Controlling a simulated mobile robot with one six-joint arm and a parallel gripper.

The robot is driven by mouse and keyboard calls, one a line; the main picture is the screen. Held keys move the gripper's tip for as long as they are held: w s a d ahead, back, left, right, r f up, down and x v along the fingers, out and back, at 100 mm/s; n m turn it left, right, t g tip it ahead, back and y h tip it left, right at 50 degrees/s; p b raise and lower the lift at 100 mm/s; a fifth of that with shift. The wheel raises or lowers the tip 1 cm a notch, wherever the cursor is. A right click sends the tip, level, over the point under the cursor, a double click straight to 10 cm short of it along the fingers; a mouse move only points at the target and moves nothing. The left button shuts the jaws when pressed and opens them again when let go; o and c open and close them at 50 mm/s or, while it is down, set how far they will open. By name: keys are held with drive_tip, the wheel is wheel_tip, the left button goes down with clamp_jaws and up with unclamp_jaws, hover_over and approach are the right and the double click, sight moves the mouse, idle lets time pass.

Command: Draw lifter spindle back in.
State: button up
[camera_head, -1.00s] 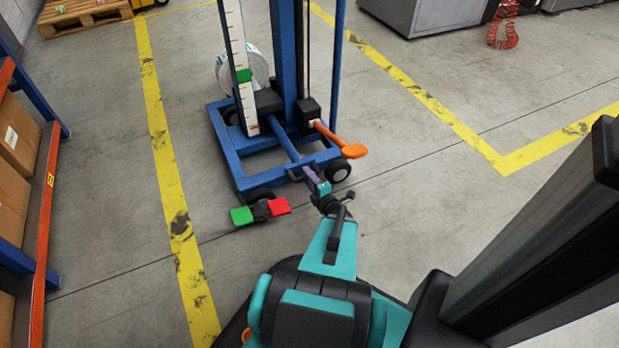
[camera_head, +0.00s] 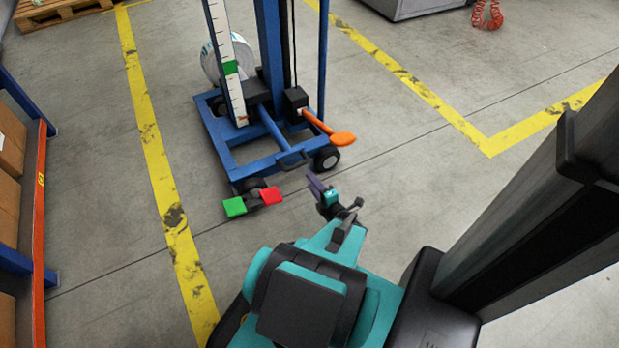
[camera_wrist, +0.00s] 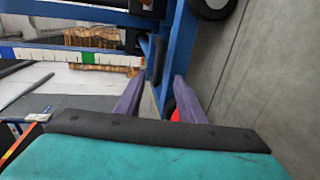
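The blue lifter (camera_head: 226,160) stands upright ahead of me. A blue bar (camera_head: 271,127) runs low through its base toward me and ends in a dark handle (camera_head: 292,160) at the front edge; I take this bar for the spindle. A white roll (camera_head: 210,66) shows behind the mast, partly hidden. My gripper (camera_head: 318,186) is just in front of the handle, apart from it and empty. In the wrist view its two purple fingers (camera_wrist: 156,98) stand apart, with the dark handle (camera_wrist: 157,58) beyond them.
An orange lever (camera_head: 342,138) juts from the lifter at the right. Green (camera_head: 234,207) and red (camera_head: 271,196) pedals stick out at its front. A shelf with boxes (camera_head: 10,145) stands at the left.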

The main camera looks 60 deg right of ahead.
drive_tip(key=shift+v, duration=1)
